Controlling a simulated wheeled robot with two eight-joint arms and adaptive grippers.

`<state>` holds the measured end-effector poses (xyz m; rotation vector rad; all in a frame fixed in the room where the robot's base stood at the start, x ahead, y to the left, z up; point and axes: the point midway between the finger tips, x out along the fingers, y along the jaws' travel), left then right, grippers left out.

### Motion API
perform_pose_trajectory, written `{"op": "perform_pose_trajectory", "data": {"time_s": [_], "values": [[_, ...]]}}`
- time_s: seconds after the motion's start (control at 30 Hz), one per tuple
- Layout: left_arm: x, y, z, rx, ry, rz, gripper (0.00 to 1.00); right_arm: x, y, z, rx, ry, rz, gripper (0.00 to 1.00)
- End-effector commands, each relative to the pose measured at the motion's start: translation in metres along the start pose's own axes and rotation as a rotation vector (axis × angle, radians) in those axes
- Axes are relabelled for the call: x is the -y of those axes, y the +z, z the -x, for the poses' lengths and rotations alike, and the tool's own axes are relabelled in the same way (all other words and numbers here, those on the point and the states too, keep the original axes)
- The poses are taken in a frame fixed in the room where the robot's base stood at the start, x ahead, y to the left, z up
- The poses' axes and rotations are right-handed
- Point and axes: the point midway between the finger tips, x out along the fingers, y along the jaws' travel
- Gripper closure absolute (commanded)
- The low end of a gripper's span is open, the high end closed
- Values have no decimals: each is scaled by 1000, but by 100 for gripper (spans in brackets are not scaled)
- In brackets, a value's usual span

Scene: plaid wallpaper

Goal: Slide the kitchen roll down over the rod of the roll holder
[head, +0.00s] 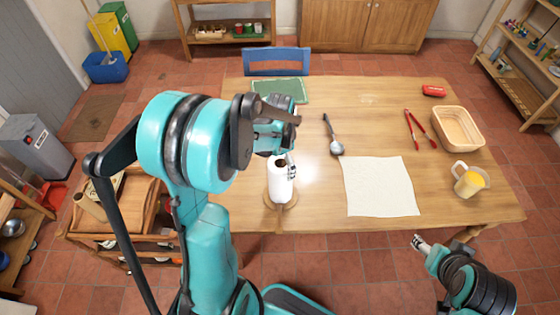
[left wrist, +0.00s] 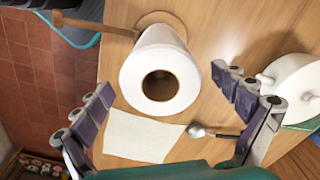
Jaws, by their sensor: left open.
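The white kitchen roll (head: 280,183) stands upright near the front edge of the table. In the left wrist view I look down on the roll (left wrist: 187,72) and into its core. A round wooden base (head: 291,203) shows under it; it also shows in the left wrist view (left wrist: 165,19). The rod cannot be told apart from the brown inside the core. My left gripper (head: 289,165) is open above the roll; its spread fingers (left wrist: 165,115) show apart from the roll, with nothing between them. My right gripper (head: 420,242) hangs off the table's front right, its jaws too small to judge.
A white cloth (head: 380,186), a ladle (head: 335,145), red tongs (head: 418,128), a basket (head: 458,128) and a jug (head: 468,181) lie to the right. A white round object (left wrist: 297,75) shows only in the left wrist view.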

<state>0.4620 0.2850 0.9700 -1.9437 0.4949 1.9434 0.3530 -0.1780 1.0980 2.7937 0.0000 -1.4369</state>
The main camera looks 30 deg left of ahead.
Motion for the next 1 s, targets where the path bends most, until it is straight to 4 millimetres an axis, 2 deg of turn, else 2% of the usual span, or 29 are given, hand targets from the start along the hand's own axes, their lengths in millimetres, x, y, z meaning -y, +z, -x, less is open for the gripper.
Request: {"op": "perform_pose_trajectory", "data": {"time_s": [0.17, 0.4, 0.6, 0.77, 1.0], "values": [[0, 0, 17, 0, 0, 0, 3, 0, 0, 0, 0, 0, 0, 42], [0, 0, 69, 0, 0, 0, 3, 0, 0, 0, 0, 0, 0, 42], [0, 0, 104, 0, 0, 0, 3, 0, 0, 0, 0, 0, 0, 42], [0, 0, 118, 0, 0, 0, 3, 0, 0, 0, 0, 0, 0, 42], [0, 0, 120, 0, 0, 0, 3, 0, 0, 0, 0, 0, 0, 42]]}}
